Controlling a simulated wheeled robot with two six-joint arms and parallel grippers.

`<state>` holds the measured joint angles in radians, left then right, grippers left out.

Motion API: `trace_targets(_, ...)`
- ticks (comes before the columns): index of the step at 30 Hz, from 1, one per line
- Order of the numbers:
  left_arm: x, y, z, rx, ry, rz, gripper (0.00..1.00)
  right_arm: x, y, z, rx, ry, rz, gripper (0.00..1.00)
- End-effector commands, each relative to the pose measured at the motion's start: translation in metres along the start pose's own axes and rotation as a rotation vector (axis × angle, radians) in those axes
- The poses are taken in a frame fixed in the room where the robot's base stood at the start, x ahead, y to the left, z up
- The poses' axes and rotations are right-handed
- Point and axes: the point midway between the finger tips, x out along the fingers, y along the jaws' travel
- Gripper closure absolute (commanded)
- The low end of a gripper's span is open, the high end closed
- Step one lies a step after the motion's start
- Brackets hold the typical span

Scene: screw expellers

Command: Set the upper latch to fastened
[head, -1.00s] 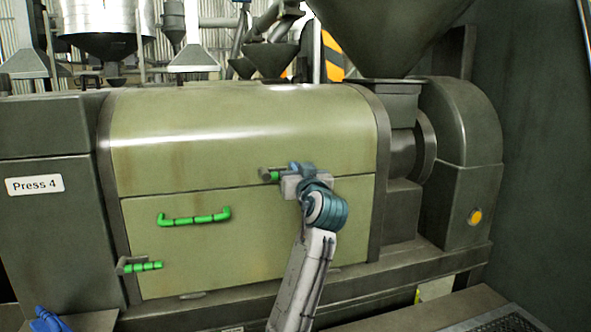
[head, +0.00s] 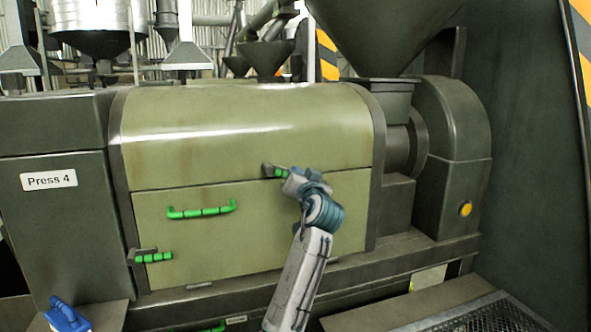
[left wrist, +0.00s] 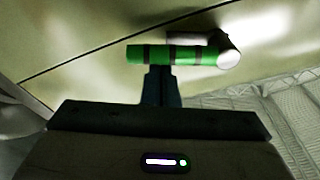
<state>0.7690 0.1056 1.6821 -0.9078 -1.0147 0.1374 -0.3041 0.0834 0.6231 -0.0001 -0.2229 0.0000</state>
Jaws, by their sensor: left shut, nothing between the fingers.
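The upper latch (head: 281,172) is a short green bar on a dark grey pivot at the seam of the olive press cover. The bar points right from the pivot, roughly level, in the head view. In the left wrist view the green bar (left wrist: 190,55) has dark bands and a pale round end at its right. My left gripper (head: 289,181) is at the bar's right part and hides its end in the head view. Its closed fingers (left wrist: 160,74) are empty and meet the bar's lower edge in the wrist view; I cannot tell whether they touch. My right gripper is not in view.
A lower green latch (head: 153,257) sits at the door's left edge. A green door handle (head: 202,211) sticks out left of my arm. The hopper (head: 385,35) stands above right. A blue object (head: 66,315) lies at the bottom left.

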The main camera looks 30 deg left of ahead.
Motion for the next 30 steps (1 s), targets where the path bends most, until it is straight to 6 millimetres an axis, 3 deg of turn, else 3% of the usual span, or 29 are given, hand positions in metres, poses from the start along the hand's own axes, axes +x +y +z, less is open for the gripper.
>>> trace_targets(24, -0.007, -0.006, 0.052, 0.768, -0.001, 0.109, 1.0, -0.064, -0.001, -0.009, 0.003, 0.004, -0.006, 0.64)
trace_targets(30, -0.009, -0.011, 0.064, 0.775, 0.0, 0.109, 1.0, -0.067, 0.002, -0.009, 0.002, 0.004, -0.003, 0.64)
